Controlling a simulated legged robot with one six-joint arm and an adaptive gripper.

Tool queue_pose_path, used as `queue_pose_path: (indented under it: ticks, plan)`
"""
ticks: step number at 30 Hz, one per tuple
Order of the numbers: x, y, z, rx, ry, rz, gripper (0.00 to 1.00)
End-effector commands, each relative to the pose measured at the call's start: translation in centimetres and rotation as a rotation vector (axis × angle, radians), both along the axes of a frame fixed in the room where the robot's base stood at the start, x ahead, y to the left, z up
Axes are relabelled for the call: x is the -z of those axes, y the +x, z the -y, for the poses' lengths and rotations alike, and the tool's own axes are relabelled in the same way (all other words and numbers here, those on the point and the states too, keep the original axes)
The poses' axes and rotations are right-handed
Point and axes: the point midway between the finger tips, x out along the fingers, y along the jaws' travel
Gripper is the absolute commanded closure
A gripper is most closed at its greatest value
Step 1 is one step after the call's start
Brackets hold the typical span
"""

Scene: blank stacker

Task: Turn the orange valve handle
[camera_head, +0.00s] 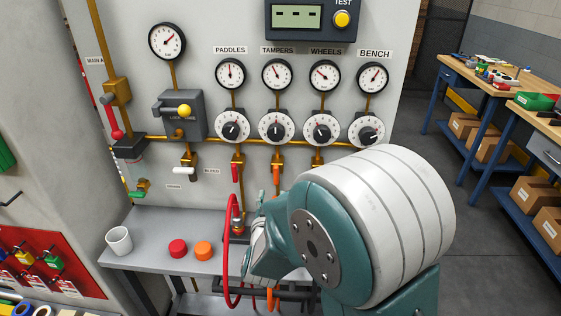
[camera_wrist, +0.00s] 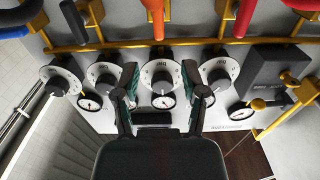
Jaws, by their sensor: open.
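An orange valve handle (camera_head: 276,174) hangs below the TAMPERS dial on the grey panel, partly hidden at its lower end. In the wrist view, which looks upside down, the orange handle (camera_wrist: 155,14) shows at the top middle, cut by the frame edge. My gripper (camera_wrist: 164,78) is open and empty. Its two dark fingers stand apart, framing the dial (camera_wrist: 161,76) in line with the orange handle. The handle is outside the gap between the fingers. How far the fingertips are from the panel, I cannot tell. In the head view my arm hides most of the gripper.
A red handle (camera_wrist: 243,14) and a black handle (camera_wrist: 72,22) flank the orange one. Brass piping (camera_wrist: 180,43) crosses the panel. A red hose (camera_head: 228,265) loops beside my arm. A grey shelf (camera_head: 145,248) holds a white cup (camera_head: 118,240) and red and orange pucks.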

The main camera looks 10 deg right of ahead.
Motion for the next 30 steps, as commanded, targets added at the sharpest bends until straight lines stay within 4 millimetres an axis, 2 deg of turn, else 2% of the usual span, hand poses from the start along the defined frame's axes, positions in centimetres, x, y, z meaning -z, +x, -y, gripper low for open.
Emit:
queue_pose_path:
  ticks: [5,18,24,30]
  plan:
    - [0.0,1.6,0.5,0.003,-0.001,0.001,0.45]
    - [0.1,8.9,2.9,0.002,-0.001,0.001,0.45]
    - [0.0,10.2,3.2,0.0,-0.002,-0.001,0.45]
    - [0.0,10.3,3.2,0.0,-0.001,0.001,0.45]
